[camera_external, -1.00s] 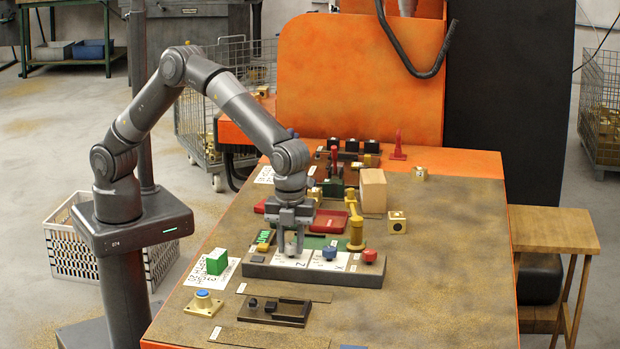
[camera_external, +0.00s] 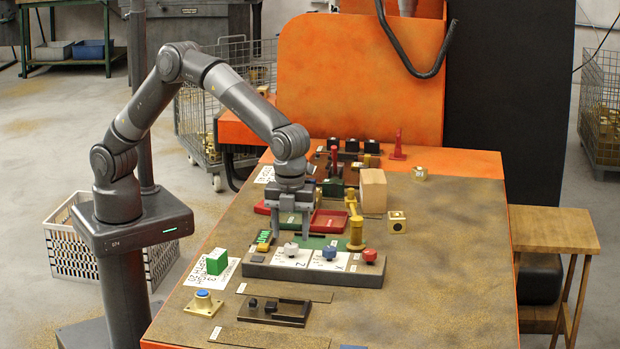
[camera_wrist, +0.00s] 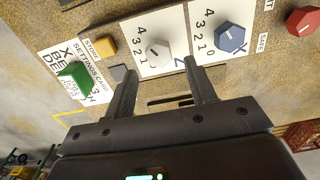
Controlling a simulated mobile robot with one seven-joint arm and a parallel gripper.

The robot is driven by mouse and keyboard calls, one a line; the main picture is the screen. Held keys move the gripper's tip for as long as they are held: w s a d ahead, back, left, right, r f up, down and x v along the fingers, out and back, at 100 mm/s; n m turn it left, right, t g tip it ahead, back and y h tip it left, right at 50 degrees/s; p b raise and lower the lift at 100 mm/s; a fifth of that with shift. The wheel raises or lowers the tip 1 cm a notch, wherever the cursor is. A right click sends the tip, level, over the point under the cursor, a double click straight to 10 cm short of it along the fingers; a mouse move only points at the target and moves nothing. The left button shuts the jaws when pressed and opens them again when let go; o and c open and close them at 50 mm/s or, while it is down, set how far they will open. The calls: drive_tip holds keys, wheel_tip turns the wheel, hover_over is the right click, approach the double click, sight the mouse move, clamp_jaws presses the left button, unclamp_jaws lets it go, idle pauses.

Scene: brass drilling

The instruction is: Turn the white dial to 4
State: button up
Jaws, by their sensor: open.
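The white dial (camera_external: 291,249) sits on a white number card at the left of the dark panel. In the wrist view the white dial (camera_wrist: 158,53) shows a small dark mark on its left side, with numbers along the card's left edge. I cannot tell exactly which number the mark meets. My gripper (camera_external: 291,233) points down, just above and behind the dial in the outside view. In the wrist view the fingers (camera_wrist: 162,70) are open, apart and empty, just short of the dial.
A blue dial (camera_external: 329,253) and a red knob (camera_external: 370,255) stand to the right on the same panel (camera_external: 262,269). A yellow button (camera_wrist: 106,46) and a green block (camera_external: 217,260) are to the left. A brass handle (camera_external: 356,232) stands behind the panel's right side.

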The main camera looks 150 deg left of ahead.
sight(290, 246)
wheel_tip(290, 246, up, 7)
drive_tip(key=shift+r, duration=0.15)
drive_tip(key=shift+d+r, duration=0.1)
drive_tip(key=s+d+r+n+t+y, duration=0.1)
drive_tip(key=s+d+r+n, duration=0.1)
drive_tip(key=s+d+r, duration=0.5)
drive_tip(key=s+d+r+n+t, duration=0.1)
drive_tip(key=s+d+r+n, duration=0.1)
drive_tip(key=s+d+r, duration=0.5)
drive_tip(key=s+d+f+n+t, duration=0.1)
drive_tip(key=s+d+f+n, duration=0.1)
drive_tip(key=s, duration=1)
drive_tip(key=s+d+f+n+t+h, duration=0.1)
drive_tip(key=s+d+f+n+t, duration=0.1)
drive_tip(key=s, duration=1.1)
wheel_tip(290, 246, down, 3)
drive_tip(key=shift+d+f+n+t, duration=0.25)
drive_tip(key=shift+d+n, duration=0.25)
drive_tip(key=shift+d, duration=0.65)
drive_tip(key=shift+c, duration=0.5)
